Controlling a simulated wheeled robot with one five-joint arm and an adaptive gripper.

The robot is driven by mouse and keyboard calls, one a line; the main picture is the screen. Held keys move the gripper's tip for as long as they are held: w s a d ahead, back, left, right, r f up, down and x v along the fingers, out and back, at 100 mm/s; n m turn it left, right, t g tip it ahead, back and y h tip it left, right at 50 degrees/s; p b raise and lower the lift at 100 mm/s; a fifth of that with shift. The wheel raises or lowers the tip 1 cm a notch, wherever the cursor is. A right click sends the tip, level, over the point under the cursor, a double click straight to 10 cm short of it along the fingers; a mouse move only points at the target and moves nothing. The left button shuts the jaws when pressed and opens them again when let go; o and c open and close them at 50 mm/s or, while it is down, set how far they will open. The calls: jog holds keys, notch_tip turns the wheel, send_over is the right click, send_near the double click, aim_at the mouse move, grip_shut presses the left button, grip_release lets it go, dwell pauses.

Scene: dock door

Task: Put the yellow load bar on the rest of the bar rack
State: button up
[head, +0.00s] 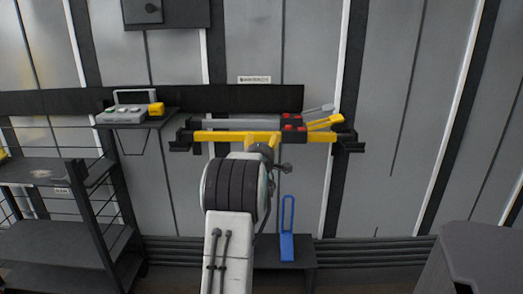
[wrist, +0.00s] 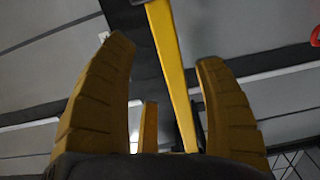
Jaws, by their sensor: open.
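The yellow load bar (head: 220,136) lies level across the bar rack (head: 182,143), its ends close to the dark brackets at left and right. It appears to rest on the brackets, though exact contact is too small to tell. My gripper (head: 262,150) is at the middle of the bar, and my arm hides part of it. In the wrist view, my gripper (wrist: 165,85) is open. The yellow bar (wrist: 168,55) runs between its fingers, nearer the right one, with visible gaps on both sides.
A grey bar (head: 240,123) with red blocks and a yellow lever (head: 325,122) sits just behind. A shelf at left holds a grey device (head: 123,115) and a yellow block (head: 156,109). A blue-handled item (head: 287,245) stands on a low dark bench (head: 305,262).

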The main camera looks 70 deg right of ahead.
jog(key=shift+v, duration=1.65)
jog(key=w+a+f+t+y, duration=0.25)
jog(key=w+a+y, duration=0.25)
jog(key=w+a, duration=0.9)
jog(key=w+a+f+m+t+y, duration=0.1)
jog(key=w+a+f+y, duration=0.15)
jog(key=a, duration=0.75)
jog(key=w+a+f+y, duration=0.1)
jog(key=w+a+y, duration=0.25)
jog(key=a, duration=0.65)
jog(key=s+a+f+g+y, duration=0.1)
jog(key=s+a+f+y, duration=0.15)
jog(key=a, duration=0.65)
jog(key=s+a+f+g+y, duration=0.1)
jog(key=s+a+y, duration=0.15)
jog(key=a, duration=0.75)
jog(key=s+a+f+m+g+y, duration=0.1)
jog(key=s+a+f+g, duration=0.2)
jog(key=s+a, duration=0.6)
jog(key=s+f, duration=0.1)
jog(key=s, duration=0.3)
jog(key=shift+m, duration=0.4)
jog(key=shift+r+g, duration=0.15)
jog(key=shift+g, duration=0.1)
